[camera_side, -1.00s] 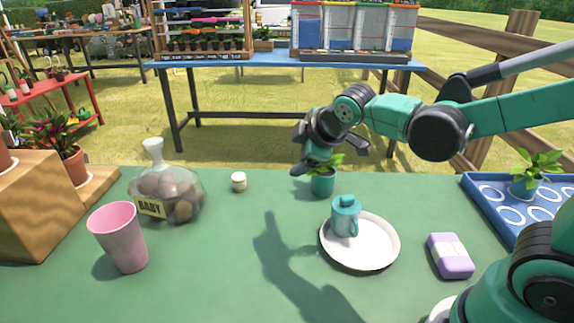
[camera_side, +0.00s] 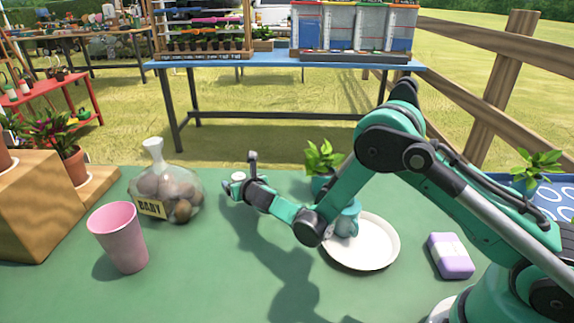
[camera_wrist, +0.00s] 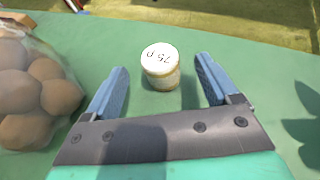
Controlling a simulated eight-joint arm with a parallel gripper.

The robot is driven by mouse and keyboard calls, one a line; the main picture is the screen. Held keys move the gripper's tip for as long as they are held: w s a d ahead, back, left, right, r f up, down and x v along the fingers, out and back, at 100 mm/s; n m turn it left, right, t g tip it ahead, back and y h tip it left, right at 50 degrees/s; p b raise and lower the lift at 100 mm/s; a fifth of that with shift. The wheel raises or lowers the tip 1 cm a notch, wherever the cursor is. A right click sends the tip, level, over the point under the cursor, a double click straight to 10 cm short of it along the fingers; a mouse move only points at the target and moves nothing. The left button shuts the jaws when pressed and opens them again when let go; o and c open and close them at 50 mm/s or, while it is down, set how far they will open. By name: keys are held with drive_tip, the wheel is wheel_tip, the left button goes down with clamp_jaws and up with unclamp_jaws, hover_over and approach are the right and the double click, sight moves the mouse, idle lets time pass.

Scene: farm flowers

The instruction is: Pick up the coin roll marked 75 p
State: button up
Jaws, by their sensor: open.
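The coin roll (camera_wrist: 160,66) is a short upright cylinder with a white top marked "75 P" in the wrist view. It stands on the green table. My gripper (camera_wrist: 160,82) is open, with its two blue fingers on either side of the near part of the roll and gaps to both. In the side view the coin roll (camera_side: 238,177) shows only in part behind my gripper (camera_side: 238,172), near the table's far edge. I cannot tell how high the fingertips are above the table.
A clear bag of potatoes marked "BABY" (camera_side: 168,190) stands left of the roll. A potted plant (camera_side: 322,160) is to its right. Front middle is clear.

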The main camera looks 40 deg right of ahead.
sight(237, 178)
drive_tip(key=shift+x, duration=2.25)
drive_tip(key=shift+c, duration=0.3)
clamp_jaws()
